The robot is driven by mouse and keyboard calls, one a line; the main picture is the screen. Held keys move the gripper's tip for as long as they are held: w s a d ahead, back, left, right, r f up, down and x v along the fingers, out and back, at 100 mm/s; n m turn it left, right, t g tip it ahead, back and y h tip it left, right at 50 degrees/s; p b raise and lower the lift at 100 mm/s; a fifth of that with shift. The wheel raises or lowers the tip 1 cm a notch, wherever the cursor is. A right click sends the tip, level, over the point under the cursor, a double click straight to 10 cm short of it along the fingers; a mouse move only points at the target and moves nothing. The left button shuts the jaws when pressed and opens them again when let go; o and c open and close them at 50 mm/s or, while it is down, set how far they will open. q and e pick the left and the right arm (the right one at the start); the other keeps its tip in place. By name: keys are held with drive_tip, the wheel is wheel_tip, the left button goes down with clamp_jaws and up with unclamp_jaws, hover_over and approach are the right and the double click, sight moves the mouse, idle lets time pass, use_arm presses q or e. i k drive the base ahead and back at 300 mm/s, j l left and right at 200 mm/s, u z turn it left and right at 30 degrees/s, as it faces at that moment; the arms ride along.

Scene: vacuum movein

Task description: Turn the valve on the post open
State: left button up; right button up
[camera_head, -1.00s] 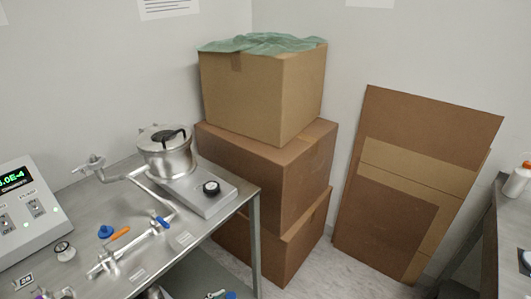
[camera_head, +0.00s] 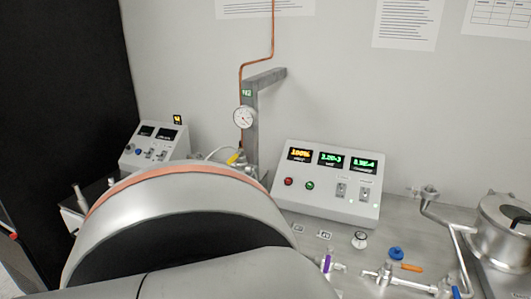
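A grey post (camera_head: 251,122) with a green N2 label stands at the back by the wall. A round dial gauge (camera_head: 243,117) is mounted on it, and a copper pipe (camera_head: 273,32) runs up the wall from it. A small yellow handle (camera_head: 233,159), which looks like the valve's, shows low by the post. Its lower surroundings are partly hidden behind the large round metal vessel, and I cannot tell its exact turn position. Neither of my grippers is in view.
The large metal vessel (camera_head: 200,203) with a copper-coloured rim (camera_head: 166,174) fills the front left. A control box with lit displays (camera_head: 328,180) stands right of the post, a smaller one (camera_head: 154,145) left. Pipe fittings (camera_head: 385,275) lie on the metal bench (camera_head: 400,225).

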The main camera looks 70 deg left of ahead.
sight(240, 154)
drive_tip(key=u, duration=2.5)
